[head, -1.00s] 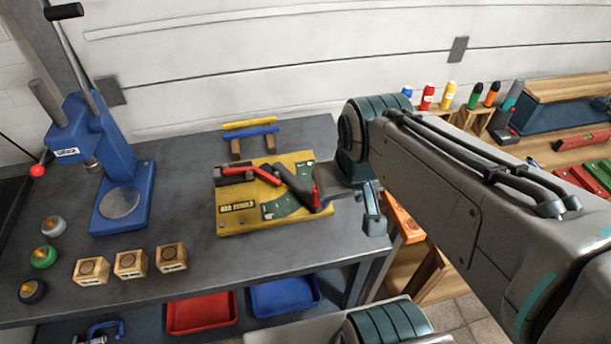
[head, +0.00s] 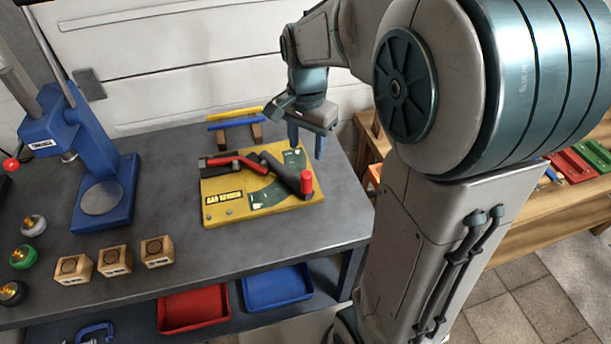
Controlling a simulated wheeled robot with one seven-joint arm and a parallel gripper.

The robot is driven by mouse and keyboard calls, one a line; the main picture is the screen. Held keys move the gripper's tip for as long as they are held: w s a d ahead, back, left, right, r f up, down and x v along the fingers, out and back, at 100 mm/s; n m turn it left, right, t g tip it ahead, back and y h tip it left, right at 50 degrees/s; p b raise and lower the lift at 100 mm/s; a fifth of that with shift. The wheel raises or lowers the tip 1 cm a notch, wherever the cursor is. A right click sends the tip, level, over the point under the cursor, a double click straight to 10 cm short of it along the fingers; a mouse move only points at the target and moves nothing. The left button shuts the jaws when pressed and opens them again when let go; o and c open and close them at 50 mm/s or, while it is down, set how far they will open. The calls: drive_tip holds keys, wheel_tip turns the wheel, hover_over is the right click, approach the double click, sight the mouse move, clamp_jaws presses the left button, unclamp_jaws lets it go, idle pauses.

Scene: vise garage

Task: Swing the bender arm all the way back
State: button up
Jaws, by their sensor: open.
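The bar bender has a yellow base plate (head: 225,212) with a "BAR BENDER" label and lies on the grey workbench. Its dark bender arm (head: 284,172) slants from the middle of the plate down to the right. A red upright grip (head: 307,182) stands at the arm's right end. A red bent bar (head: 240,160) lies across the left and middle of the plate. My gripper (head: 306,142) points down above the back right corner of the plate, behind the red grip and apart from it. It is open and empty.
A blue press (head: 85,140) stands at the left. Wooden blocks (head: 115,262) and several round knobs (head: 33,226) lie at the front left. Blue and yellow bars (head: 236,124) rest on supports behind the bender. Red (head: 193,311) and blue trays (head: 277,287) sit below the benchtop.

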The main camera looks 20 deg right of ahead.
sight(307, 172)
wheel_tip(307, 172, down, 12)
drive_tip(key=shift+f, duration=0.1)
idle(0.4)
clamp_jaws()
